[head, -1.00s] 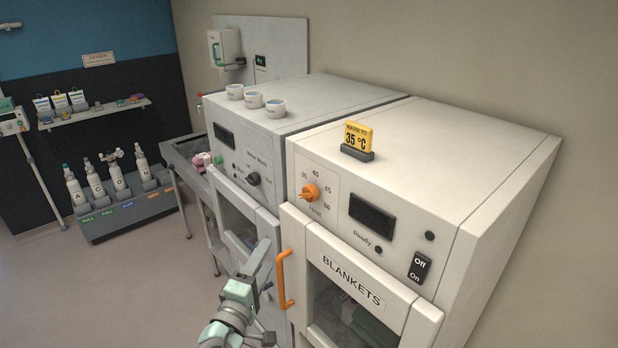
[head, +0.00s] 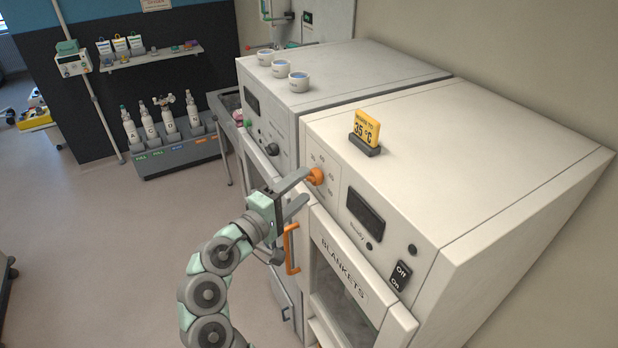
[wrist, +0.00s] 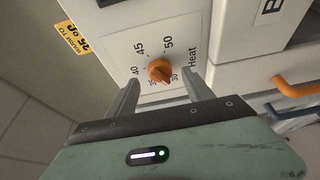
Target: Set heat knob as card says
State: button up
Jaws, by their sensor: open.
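The orange heat knob (head: 316,176) is on the front panel of the blanket warmer. In the wrist view the knob (wrist: 159,70) sits on a dial marked from 30 to 50, and its pointed end is toward the 30 mark, near 35. The yellow card (head: 366,129) on top of the warmer reads "WARM TO 35 °C"; it also shows sideways in the wrist view (wrist: 72,38). My gripper (head: 301,186) is open in front of the panel. Its fingers (wrist: 163,92) are spread to either side of the knob, apart from it; whether they reach around it is unclear.
The warmer's door, labelled BLANKETS (head: 343,268), has an orange handle (head: 291,248) just below my gripper. A dark display (head: 365,214) and an Off/On switch (head: 400,276) are right of the knob. A second cabinet with several cups (head: 299,79) stands to the left.

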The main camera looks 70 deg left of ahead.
aim_at(310, 181)
jog(key=shift+x, duration=1.6)
jog(key=shift+f, duration=0.1)
grip_shut()
jog(key=shift+f+b, duration=0.15)
jog(key=shift+b, duration=0.25)
jog(key=m+t+b, duration=0.1)
jog(key=m+b, duration=0.3)
jog(key=b, duration=0.5)
jog(key=m+t+b, duration=0.2)
jog(key=m+b, duration=0.3)
jog(key=b, duration=0.4)
jog(key=f+m+t+h+b, duration=0.1)
jog(key=m+b, duration=0.3)
jog(key=b, duration=0.5)
jog(key=shift+a+t+b, duration=0.2)
jog(key=shift+t+b, duration=0.2)
jog(key=shift+t, duration=0.1)
jog(key=shift+r+m, duration=0.2)
jog(key=shift+m, duration=0.2)
